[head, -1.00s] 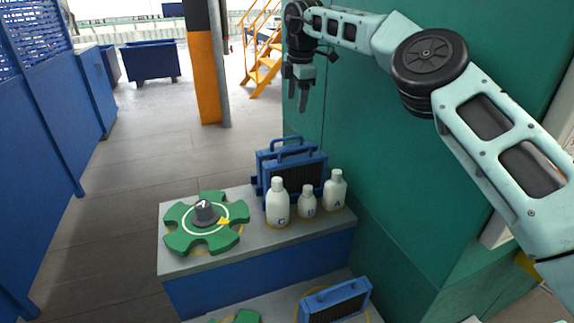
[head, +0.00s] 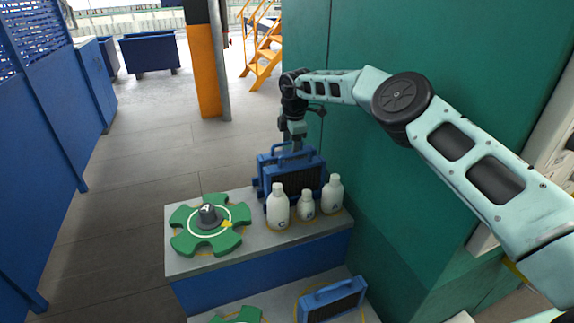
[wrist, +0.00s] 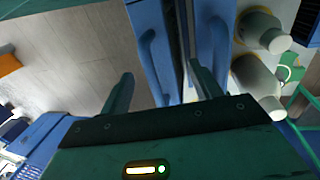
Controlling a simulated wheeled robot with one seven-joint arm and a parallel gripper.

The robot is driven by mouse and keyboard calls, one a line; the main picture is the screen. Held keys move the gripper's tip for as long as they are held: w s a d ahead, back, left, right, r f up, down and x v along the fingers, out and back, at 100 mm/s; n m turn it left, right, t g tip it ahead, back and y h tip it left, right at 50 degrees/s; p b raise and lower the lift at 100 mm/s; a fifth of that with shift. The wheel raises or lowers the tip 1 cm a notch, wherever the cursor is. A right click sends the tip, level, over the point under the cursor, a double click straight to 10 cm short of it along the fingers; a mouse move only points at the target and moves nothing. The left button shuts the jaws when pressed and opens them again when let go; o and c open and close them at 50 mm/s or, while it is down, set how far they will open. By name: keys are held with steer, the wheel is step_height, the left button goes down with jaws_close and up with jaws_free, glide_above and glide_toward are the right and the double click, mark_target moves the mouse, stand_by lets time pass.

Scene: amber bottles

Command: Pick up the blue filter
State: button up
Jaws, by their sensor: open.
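Two blue filters with dark cores and top handles stand one behind the other on the upper shelf, the front filter (head: 297,180) and the rear filter (head: 262,160). My gripper (head: 294,142) is open, pointing down just above and behind them; its fingertips are partly hidden in the head view. In the wrist view my gripper (wrist: 160,75) has its fingers on either side of one blue handle (wrist: 150,65). The other handle (wrist: 218,45) lies right of the right finger. Contact cannot be told.
White bottles C (head: 278,208), B (head: 306,205) and A (head: 332,193) stand close in front of the filters. A green valve-like wheel (head: 185,238) lies left on the shelf (head: 265,245). A green wall (head: 390,190) rises close on the right.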

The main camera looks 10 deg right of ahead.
mark_target(289, 152)
steer(key=shift+w+a+f+p, duration=0.15)
steer(key=shift+f+p, duration=0.2)
steer(key=shift+f, duration=0.45)
steer(key=shift+w+a+f+p, duration=0.1)
steer(key=shift+f+p, duration=0.2)
steer(key=shift+f, duration=0.45)
steer(key=c, duration=1.2)
steer(key=shift+r, duration=0.1)
steer(key=shift+c, duration=0.2)
